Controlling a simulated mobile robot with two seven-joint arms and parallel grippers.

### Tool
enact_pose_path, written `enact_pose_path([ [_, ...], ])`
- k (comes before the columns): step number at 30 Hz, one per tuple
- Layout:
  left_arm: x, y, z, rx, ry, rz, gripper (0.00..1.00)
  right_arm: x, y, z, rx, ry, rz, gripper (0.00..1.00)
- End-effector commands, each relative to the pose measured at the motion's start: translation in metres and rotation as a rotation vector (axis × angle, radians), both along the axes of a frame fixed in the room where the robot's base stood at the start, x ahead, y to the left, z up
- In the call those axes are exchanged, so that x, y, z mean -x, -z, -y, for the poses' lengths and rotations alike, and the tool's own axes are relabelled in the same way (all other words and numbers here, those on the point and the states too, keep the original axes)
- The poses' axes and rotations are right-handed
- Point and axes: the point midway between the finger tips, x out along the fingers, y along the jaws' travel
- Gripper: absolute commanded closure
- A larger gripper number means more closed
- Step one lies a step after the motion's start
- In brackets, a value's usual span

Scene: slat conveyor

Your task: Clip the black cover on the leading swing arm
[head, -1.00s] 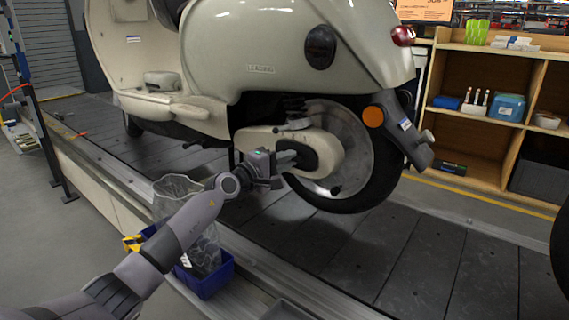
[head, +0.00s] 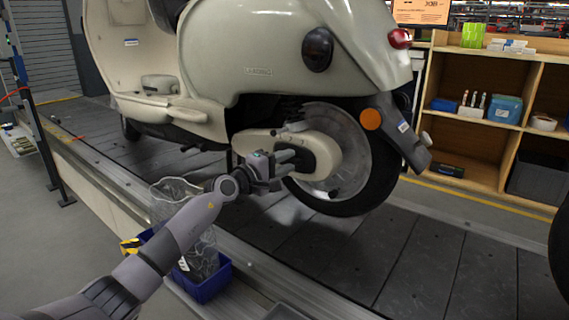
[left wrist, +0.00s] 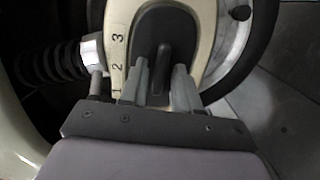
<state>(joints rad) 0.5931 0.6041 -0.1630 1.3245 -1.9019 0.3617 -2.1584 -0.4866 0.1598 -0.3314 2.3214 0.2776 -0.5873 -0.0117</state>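The black cover (head: 308,151) sits in the recess of the cream swing arm (head: 262,139) beside the scooter's rear wheel. In the left wrist view the cover (left wrist: 160,30) has a raised dark fin, and the swing arm (left wrist: 117,45) carries the marks 1, 2 and 3. My left gripper (head: 288,163) is at the cover. In the left wrist view its two fingers (left wrist: 159,84) stand on either side of the fin, with narrow gaps showing, so it looks open. I cannot tell if the cover is fully seated. My right gripper is not in view.
A blue bin (head: 208,286) with a clear bag stands below my left arm at the conveyor's edge. The dark slat conveyor (head: 330,260) is bare in front of the wheel. Wooden shelves (head: 480,125) stand at the back right. A coiled spring (left wrist: 55,62) is close left of the fingers.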

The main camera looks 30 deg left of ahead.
Motion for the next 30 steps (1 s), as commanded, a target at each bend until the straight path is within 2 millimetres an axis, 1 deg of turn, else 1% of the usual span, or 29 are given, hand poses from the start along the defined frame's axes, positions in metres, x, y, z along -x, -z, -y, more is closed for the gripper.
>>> enact_pose_path([
  [11, 0.000, 0.000, 0.000, 0.000, 0.000, 0.000, 0.57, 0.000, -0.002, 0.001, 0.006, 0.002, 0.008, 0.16],
  [14, 0.000, 0.000, 0.000, 0.000, 0.000, 0.000, 0.57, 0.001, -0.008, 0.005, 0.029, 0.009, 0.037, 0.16],
  [18, 0.002, 0.000, -0.001, -0.001, 0.000, -0.001, 0.57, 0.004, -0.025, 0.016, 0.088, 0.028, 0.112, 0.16],
  [24, 0.031, -0.001, -0.007, -0.005, 0.000, -0.003, 0.57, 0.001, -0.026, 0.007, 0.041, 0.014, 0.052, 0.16],
  [30, 0.054, 0.000, -0.011, -0.003, 0.000, -0.003, 0.57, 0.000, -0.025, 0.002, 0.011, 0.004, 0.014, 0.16],
])
